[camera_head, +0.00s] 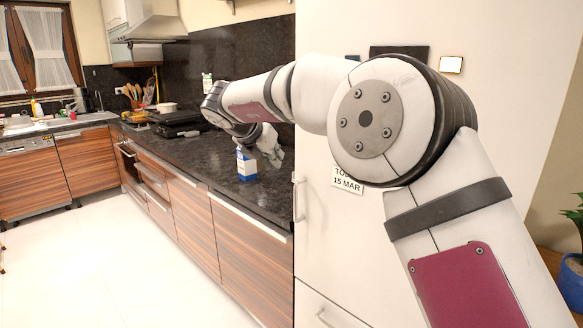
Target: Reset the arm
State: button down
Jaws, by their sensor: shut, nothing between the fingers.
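My arm reaches from the right foreground across the white cabinet towards the counter, its far end bent downward. My gripper (278,160) is small in the picture, low over the dark countertop (215,160). It is shut and empty. A blue and white carton (246,166) stands upright on the counter, just left of the gripper. The two look very close; I cannot tell whether they touch. Part of the gripper is hard to make out against the carton and the dark wall.
A tall white cabinet (322,240) borders the counter on the right. A black appliance (178,122), a pale pot (166,107) and a utensil holder (137,103) stand farther back. The sink is at the far left. The pale floor (90,260) is clear. A potted plant is at the right edge.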

jog(key=d+r+n+t+y, duration=0.25)
jog(key=r+n, duration=0.25)
jog(key=r, duration=0.4)
jog(key=d+r+n+t+y, duration=0.15)
jog(key=r+n+t, duration=0.3)
jog(key=r, duration=0.45)
jog(key=s+d+r+n+y, duration=0.4)
jog(key=s+n, duration=0.4)
jog(key=n, duration=0.4)
jog(key=s+d+f+n+g+h, duration=0.1)
jog(key=s+d+f+n+g, duration=0.3)
jog(key=s, duration=0.9)
jog(key=s+d+f+n+g+h, duration=0.2)
jog(key=s+d+f+n, duration=0.6)
jog(key=s+f, duration=0.5)
jog(key=s+d+f+n+g+h, duration=0.1)
jog(key=s+d+f+n+g, duration=0.4)
jog(key=s+d+f, duration=0.4)
jog(key=s+n, duration=0.1)
jog(key=s, duration=0.3)
jog(key=shift+d+f+n+g, duration=0.25)
jog(key=shift+d+n+g, duration=0.05)
jog(key=shift+n, duration=0.05)
